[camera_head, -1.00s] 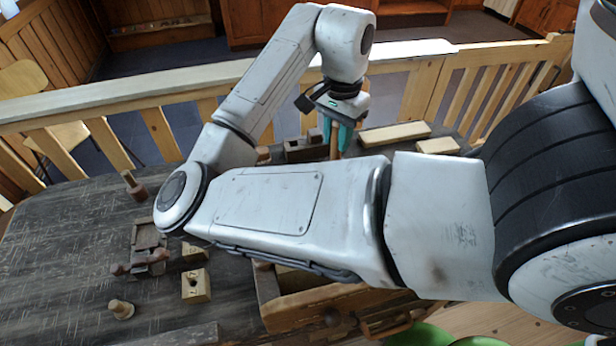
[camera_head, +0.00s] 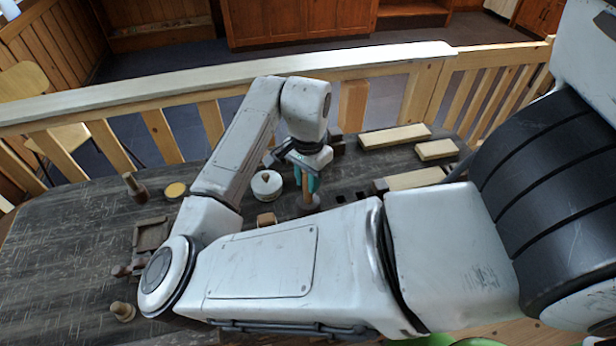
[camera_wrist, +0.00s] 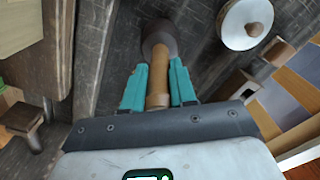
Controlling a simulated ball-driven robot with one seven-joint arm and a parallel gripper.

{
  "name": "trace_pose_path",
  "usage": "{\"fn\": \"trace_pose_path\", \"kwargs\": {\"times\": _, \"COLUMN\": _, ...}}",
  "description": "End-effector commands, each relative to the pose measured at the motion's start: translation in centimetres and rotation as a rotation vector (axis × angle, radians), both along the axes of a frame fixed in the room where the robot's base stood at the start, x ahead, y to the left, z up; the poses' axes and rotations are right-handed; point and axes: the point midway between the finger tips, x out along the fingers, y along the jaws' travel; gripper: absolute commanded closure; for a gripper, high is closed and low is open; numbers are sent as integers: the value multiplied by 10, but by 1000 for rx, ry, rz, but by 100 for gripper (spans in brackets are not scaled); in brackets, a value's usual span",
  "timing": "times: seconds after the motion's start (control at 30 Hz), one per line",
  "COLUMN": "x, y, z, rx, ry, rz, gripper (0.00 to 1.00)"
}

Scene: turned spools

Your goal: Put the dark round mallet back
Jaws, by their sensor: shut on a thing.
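My gripper (camera_head: 306,182) points down with its teal fingers shut on the pale wooden handle of a mallet. The mallet's dark round head (camera_head: 307,204) hangs below the fingers, low over the dark table; I cannot tell whether it touches. In the wrist view, my gripper (camera_wrist: 158,88) has a finger on each side of the handle, and the dark head (camera_wrist: 160,38) lies beyond the fingertips. Another mallet-like piece with a dark base (camera_head: 138,191) stands upright at the table's left. A paler one (camera_head: 122,312) is at the front left.
A white lidded pot (camera_head: 267,185) stands just left of the mallet; it also shows in the wrist view (camera_wrist: 238,30). Dark square holes show right of the mallet. Pale boards (camera_head: 394,135) lie behind right. A shallow tray (camera_head: 151,234) is at left. My arm hides the front.

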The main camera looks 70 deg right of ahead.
Motion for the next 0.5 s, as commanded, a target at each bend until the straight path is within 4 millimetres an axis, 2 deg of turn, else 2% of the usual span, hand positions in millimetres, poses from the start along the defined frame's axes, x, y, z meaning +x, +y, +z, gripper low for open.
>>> {"fn": "trace_pose_path", "kwargs": {"times": 0.23, "x": 0, "y": 0, "z": -4, "rx": 0, "ry": 0, "rz": 0, "gripper": 100}}
{"fn": "trace_pose_path", "kwargs": {"times": 0.27, "x": 0, "y": 0, "z": -3, "rx": 0, "ry": 0, "rz": 0, "gripper": 71}}
{"fn": "trace_pose_path", "kwargs": {"times": 0.5, "x": 0, "y": 0, "z": -2, "rx": 0, "ry": 0, "rz": 0, "gripper": 48}}
